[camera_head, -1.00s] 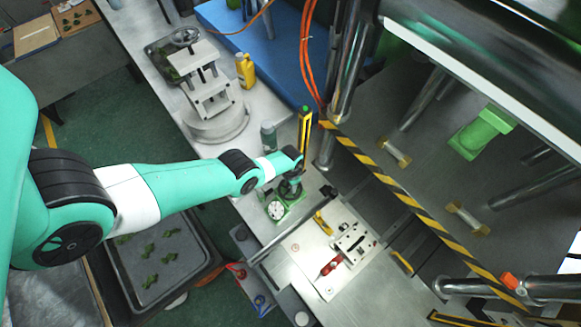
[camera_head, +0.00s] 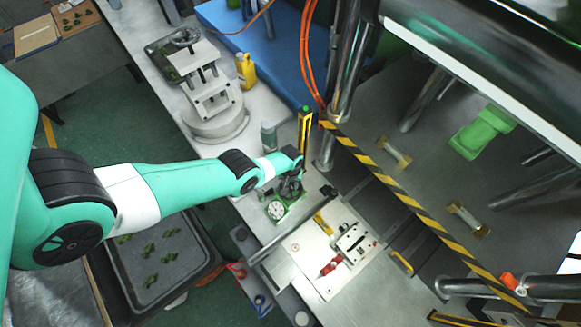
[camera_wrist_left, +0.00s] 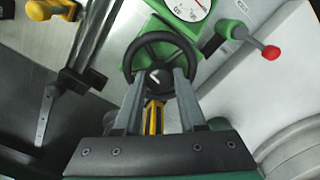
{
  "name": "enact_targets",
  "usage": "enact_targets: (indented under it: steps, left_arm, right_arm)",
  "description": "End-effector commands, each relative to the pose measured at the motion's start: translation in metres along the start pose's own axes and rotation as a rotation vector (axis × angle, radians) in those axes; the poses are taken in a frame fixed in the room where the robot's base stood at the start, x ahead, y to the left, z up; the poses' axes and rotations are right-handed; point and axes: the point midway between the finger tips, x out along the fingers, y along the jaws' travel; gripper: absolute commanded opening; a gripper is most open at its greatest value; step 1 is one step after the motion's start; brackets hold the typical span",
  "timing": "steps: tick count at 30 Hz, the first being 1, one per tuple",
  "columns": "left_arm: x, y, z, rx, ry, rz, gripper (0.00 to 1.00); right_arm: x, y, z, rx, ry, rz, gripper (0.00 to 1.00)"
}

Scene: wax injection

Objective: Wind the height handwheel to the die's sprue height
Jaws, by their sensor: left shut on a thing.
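The black height handwheel (camera_wrist_left: 160,64) shows at the upper middle of the left wrist view, with a pale pointer mark on its hub. My left gripper (camera_wrist_left: 157,90) is shut on the handwheel, its two grey fingers at the near part of the rim. In the head view my left gripper (camera_head: 289,186) is over the green height unit, and the wheel is mostly hidden under it. A white dial gauge (camera_head: 276,210) sits beside it; the dial also shows at the top of the left wrist view (camera_wrist_left: 188,6). The die (camera_head: 355,243) is on the white plate. My right gripper is not in view.
A red-knobbed lever (camera_wrist_left: 268,53) stands right of the wheel in the left wrist view. A yellow-and-black post (camera_head: 304,130) is close behind my gripper. A grey bottle (camera_head: 269,136) and a yellow bottle (camera_head: 245,70) stand on the bench. A striped press edge (camera_head: 400,193) lies to the right.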

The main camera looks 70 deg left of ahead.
Motion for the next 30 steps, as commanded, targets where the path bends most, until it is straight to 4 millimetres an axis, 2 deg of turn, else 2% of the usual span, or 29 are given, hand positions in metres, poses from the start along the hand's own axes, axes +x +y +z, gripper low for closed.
enact_targets:
  steps: [11,26,27,30]
  left_arm:
    - [0.0003,-0.0001,-0.0005,-0.157,0.002,0.001,0.0]
    - [0.0003,-0.0002,-0.0005,-0.175,0.002,0.001,0.0]
    - [0.0003,-0.0002,-0.0006,-0.175,0.002,0.001,0.46]
    - [0.0003,-0.0002,-0.0004,-0.175,0.002,0.001,0.64]
  right_arm:
    - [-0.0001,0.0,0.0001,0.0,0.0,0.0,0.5]
    - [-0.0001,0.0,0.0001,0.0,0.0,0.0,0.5]
    - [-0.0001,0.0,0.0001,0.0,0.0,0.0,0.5]
    - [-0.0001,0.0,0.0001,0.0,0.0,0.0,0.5]
